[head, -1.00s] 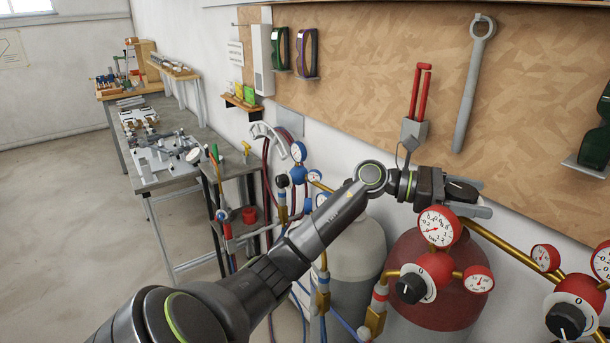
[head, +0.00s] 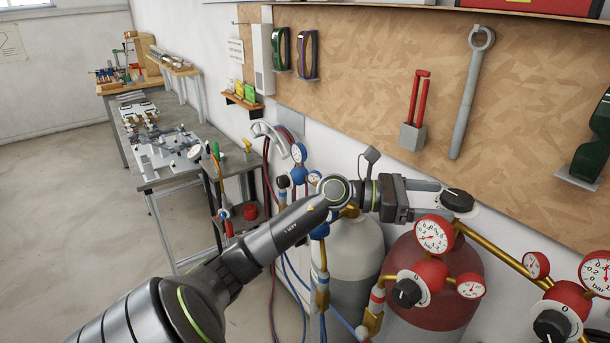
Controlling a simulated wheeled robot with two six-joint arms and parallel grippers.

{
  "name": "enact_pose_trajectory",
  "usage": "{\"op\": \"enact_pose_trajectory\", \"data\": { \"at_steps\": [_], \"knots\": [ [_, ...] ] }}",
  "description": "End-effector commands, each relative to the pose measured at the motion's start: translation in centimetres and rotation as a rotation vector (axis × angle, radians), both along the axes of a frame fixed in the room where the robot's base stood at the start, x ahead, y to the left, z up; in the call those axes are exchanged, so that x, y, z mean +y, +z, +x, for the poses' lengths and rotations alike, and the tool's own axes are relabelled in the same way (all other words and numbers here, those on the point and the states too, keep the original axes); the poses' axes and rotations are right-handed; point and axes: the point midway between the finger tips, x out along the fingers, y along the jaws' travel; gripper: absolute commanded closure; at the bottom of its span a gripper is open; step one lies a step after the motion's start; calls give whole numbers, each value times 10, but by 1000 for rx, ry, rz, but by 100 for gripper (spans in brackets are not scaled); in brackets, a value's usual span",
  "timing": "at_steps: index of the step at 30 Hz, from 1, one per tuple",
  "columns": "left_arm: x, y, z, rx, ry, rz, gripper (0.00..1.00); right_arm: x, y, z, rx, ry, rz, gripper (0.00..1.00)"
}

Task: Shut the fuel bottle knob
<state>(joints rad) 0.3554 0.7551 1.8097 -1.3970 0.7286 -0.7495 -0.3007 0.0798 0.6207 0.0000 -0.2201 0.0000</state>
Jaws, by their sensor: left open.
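The fuel bottle (head: 465,264) is the red cylinder at the lower right. A black knob (head: 457,199) on a pale dial sits above it, at the top of the brass pipe. My left gripper (head: 432,199) is open, just left of this knob, its fingers pointing right towards it. I cannot tell whether a fingertip touches the knob. A second black knob (head: 406,293), on the red regulator, is lower down and clear of the gripper. My right gripper is not in view.
A grey bottle (head: 352,265) stands left of the red one, partly behind my left arm. Red-rimmed gauges (head: 433,235) and brass pipes crowd the space below the gripper. A wooden board (head: 520,100) with hanging tools is behind. The floor at left is clear.

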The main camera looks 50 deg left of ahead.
Motion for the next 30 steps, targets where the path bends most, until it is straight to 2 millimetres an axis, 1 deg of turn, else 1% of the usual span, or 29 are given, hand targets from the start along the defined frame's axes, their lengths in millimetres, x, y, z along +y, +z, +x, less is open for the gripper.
{"op": "enact_pose_trajectory", "data": {
  "at_steps": [1, 3, 18, 30],
  "knots": [
    [6, -4, -5, -1, 2, 5, 23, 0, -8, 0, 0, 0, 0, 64],
    [13, -4, -12, 0, 1, 6, 23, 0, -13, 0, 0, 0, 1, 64],
    [54, -3, -50, 2, -1, 5, 23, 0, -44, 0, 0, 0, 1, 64],
    [75, -1, -69, 2, -4, 2, 23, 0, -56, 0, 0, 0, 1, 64]
  ]
}}
